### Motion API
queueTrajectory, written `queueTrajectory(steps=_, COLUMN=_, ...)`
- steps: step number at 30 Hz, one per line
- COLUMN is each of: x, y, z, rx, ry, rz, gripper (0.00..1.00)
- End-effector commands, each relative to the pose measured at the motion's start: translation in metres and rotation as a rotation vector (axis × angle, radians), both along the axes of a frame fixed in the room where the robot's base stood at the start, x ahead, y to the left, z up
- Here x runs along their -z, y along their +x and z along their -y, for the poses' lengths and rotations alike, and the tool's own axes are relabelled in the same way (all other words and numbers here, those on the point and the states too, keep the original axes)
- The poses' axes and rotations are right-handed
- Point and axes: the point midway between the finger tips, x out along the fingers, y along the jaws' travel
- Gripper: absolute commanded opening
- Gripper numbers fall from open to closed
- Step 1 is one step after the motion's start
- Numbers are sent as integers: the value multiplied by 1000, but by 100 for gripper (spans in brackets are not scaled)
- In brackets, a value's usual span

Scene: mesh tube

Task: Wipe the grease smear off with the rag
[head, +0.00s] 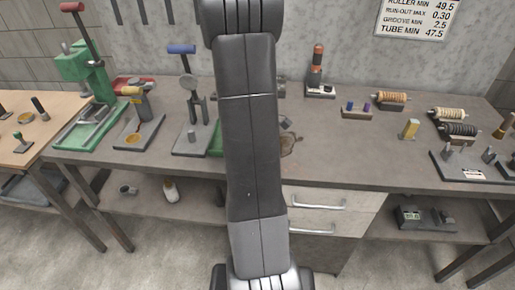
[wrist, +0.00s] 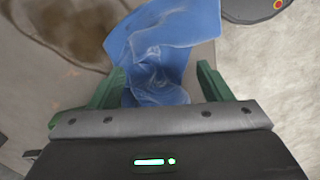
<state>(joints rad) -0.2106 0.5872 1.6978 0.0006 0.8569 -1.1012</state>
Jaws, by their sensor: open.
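A crumpled blue rag (wrist: 165,45) lies in the wrist view, its lower part between the two green fingers of my gripper (wrist: 158,75). My gripper is open, with one finger on each side of the rag; whether either touches it I cannot tell. The brown grease smear (wrist: 65,22) is on the grey bench top, left of the rag. In the head view a bit of the smear (head: 289,143) shows just right of my arm. My arm hides the gripper and the rag in the head view.
On the bench (head: 340,165), a green press (head: 85,65) and a blue-handled press (head: 190,90) stand left of my arm. Drawers (head: 320,220) sit below the front edge.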

Motion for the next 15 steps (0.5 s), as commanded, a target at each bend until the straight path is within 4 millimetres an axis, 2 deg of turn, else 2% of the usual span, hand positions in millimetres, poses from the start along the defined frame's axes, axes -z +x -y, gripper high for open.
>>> queueTrajectory(steps=8, x=0, y=0, z=0, rx=0, ry=0, rz=0, gripper=73)
queueTrajectory(steps=15, x=9, y=0, z=0, rx=0, ry=0, rz=0, gripper=73)
